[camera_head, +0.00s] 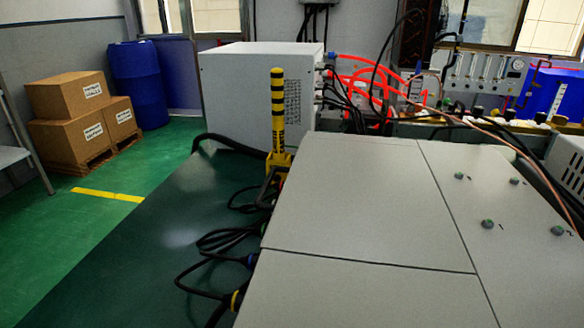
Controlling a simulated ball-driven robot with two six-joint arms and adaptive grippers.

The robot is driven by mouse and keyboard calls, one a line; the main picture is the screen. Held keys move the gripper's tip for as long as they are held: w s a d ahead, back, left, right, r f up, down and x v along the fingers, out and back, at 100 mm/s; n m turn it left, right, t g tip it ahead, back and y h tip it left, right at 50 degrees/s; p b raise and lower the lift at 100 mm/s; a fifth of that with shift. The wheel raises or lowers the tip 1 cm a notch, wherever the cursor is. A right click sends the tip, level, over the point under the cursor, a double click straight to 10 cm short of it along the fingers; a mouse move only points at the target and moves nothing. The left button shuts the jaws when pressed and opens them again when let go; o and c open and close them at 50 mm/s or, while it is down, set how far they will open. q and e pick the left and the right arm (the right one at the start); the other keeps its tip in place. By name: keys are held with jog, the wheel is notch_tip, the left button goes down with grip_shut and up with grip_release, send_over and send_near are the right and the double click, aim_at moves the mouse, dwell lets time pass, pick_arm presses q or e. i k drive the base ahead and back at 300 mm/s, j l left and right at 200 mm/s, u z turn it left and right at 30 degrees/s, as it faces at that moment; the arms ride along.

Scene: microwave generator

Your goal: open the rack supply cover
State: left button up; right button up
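A large light-grey panelled top surface (370,195) fills the lower right, split by thin dark seams into several flat panels. The right panel (535,235) carries several small greenish-grey knobs or buttons, one of them a round knob (487,224). The front panel (350,295) is cut off by the bottom edge. All the panels lie flush. No panel is labelled, so I cannot tell which is the rack supply cover. Neither of my grippers shows in this view.
A grey cabinet (245,95) with red and black hoses stands behind. A yellow-black post (278,110) and loose black cables (225,240) sit left of the panels. Cardboard boxes (75,110) and a blue barrel (138,85) stand back left. Green floor (60,215) is open at left.

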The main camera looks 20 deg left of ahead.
aim_at(384, 204)
jog(key=k+j, duration=0.1)
jog(key=j, duration=0.3)
jog(key=k+j, duration=0.1)
jog(key=j, duration=0.3)
jog(key=k+j, duration=0.15)
jog(key=j, duration=0.25)
jog(key=k+j+u, duration=0.2)
jog(key=j, duration=0.4)
jog(key=k+j+u, duration=0.1)
jog(key=j+u, duration=0.15)
jog(key=j, duration=0.3)
jog(key=j+u, duration=0.2)
jog(key=j, duration=0.4)
jog(key=k+j, duration=0.05)
